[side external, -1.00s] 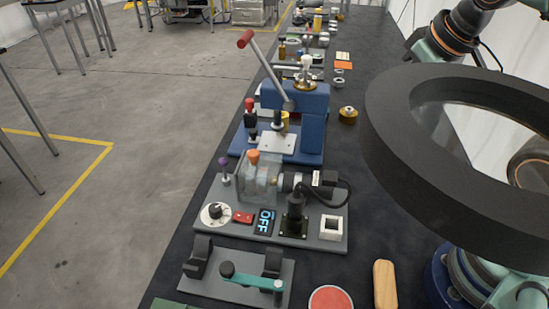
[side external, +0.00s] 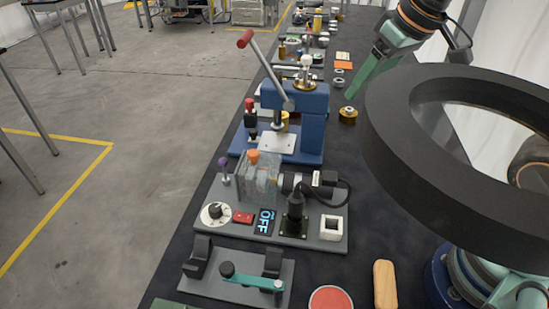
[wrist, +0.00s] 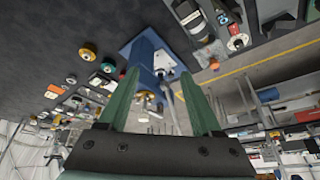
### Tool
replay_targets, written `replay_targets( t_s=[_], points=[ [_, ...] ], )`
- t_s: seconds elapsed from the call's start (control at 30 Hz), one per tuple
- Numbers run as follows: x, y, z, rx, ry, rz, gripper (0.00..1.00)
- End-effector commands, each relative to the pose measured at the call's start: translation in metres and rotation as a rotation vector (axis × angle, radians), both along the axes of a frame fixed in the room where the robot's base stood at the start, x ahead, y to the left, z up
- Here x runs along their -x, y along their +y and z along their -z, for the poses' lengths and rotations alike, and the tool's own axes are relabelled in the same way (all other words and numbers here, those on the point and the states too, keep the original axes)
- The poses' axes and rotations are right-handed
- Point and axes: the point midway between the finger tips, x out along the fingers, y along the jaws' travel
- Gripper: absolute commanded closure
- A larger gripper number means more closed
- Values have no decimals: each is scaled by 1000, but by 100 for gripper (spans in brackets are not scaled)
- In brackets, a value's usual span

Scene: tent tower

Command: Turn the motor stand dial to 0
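The motor stand (side external: 330,244) is a grey plate in the side view. Its dial (side external: 214,212), a black knob on a white disc, sits at its left end; the pointer is too small to read. The dial also shows small at the upper right of the wrist view (wrist: 238,42). A display (side external: 265,221) reads OFF in blue. My gripper (side external: 354,94) is above the table, up and right of the stand, far from the dial. In the wrist view its two green fingers (wrist: 162,88) stand apart with nothing held between them.
A blue press (side external: 313,130) with a red-tipped lever stands behind the motor stand. A red button (side external: 243,217) is beside the dial. A large black ring (side external: 385,160) fills the right. A fixture with a green handle (side external: 245,281) is in front.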

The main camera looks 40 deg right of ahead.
Motion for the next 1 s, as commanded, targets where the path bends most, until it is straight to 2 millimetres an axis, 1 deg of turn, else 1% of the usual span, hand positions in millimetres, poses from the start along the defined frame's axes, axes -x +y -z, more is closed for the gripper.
replay_targets(
  t_s=[0.03,0.1,0.27,0.37,0.5,0.63,0.7,0.8,0.9,1.0],
  points=[
    [-11,12,-1,-4,29,-16,34],
    [-26,27,-2,-9,59,-30,34],
    [-57,67,2,-15,131,-60,34],
    [-75,95,10,-13,174,-79,34],
    [-95,137,28,-3,236,-102,34],
    [-108,178,52,12,291,-124,34],
    [-112,201,67,21,318,-134,34],
    [-114,229,89,38,352,-147,34],
    [-114,250,107,51,379,-155,34],
    [-112,264,119,60,394,-159,34]
  ],
)
